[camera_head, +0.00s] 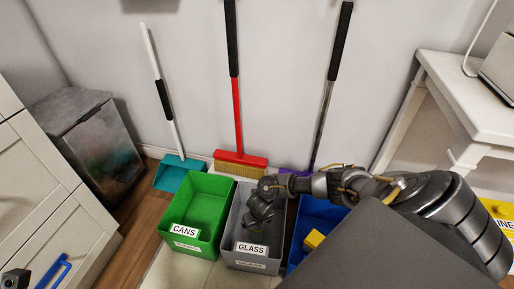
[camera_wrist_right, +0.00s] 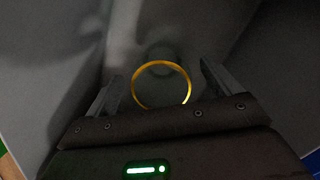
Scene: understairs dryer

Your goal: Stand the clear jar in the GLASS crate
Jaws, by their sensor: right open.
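The grey GLASS crate (camera_head: 250,262) stands between the green and blue crates. My right gripper (camera_head: 257,222) reaches down into it in the head view. In the right wrist view, its two fingers (camera_wrist_right: 160,92) are spread apart. A round yellow-orange rim, which looks like the mouth of the clear jar (camera_wrist_right: 161,87), shows between and just beyond the fingertips. A fainter, smaller circle lies behind it, so the jar seems upright inside the grey crate. Contact with the floor of the crate cannot be made out. In the head view the jar is hidden.
The green CANS crate (camera_head: 193,245) is to the left. The blue crate (camera_head: 306,212) to the right holds a yellow object (camera_head: 313,239). A red broom (camera_head: 240,160) and a teal dustpan (camera_head: 178,172) stand behind. A white table (camera_head: 470,100) is at right.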

